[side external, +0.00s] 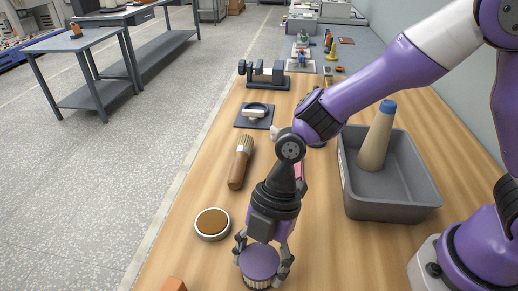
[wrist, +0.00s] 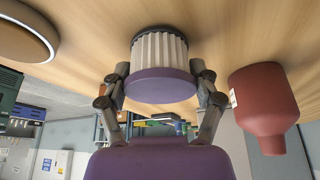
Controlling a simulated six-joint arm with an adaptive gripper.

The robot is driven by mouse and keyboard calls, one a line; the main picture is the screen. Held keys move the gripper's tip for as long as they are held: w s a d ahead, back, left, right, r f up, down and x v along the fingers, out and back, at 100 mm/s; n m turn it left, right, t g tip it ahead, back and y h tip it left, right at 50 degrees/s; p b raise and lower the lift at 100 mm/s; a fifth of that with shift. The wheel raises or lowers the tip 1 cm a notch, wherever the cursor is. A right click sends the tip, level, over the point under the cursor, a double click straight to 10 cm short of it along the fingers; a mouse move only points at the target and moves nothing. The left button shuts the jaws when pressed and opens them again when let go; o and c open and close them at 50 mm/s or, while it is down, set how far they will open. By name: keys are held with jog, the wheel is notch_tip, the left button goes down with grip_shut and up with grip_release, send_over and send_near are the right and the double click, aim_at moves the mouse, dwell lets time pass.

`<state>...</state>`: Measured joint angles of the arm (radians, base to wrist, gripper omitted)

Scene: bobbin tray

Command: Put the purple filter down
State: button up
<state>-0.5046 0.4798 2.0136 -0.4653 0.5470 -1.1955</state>
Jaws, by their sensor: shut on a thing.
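The purple filter (side external: 259,262) has a flat purple end cap and a pale pleated side. In the side external view it is at the bottom centre, between the fingers of my gripper (side external: 263,263). In the wrist view the filter (wrist: 161,70) shows its purple cap towards the camera, white pleats, and a dark far rim by the wooden table (wrist: 80,65). My gripper (wrist: 160,92) is shut on its sides. The filter is at or just above the table; I cannot tell whether it touches.
A round brown-topped tin (side external: 212,223) lies left of the filter, with a brush (side external: 241,163) behind it. A grey bin (side external: 391,208) holding a blue-tipped cone (side external: 376,140) stands right. A red bottle (wrist: 264,100) is near in the wrist view. An orange block (side external: 174,285) sits at the front.

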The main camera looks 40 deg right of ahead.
jog(key=shift+f, duration=0.1)
jog(key=o, duration=1.1)
jog(key=shift+o, duration=0.2)
jog(key=v, duration=1.2)
jog(key=s+d+r+m+t+h, duration=0.1)
jog(key=d+r+m+t+h, duration=0.1)
jog(key=d+m, duration=0.7)
jog(key=s+d+r+m+t+h, duration=0.2)
jog(key=d+m+t, duration=0.3)
jog(key=d+m, duration=0.5)
jog(key=r+m, duration=0.1)
jog(key=m, duration=0.2)
jog(key=shift+s+m, duration=0.25)
jog(key=shift+m, duration=0.05)
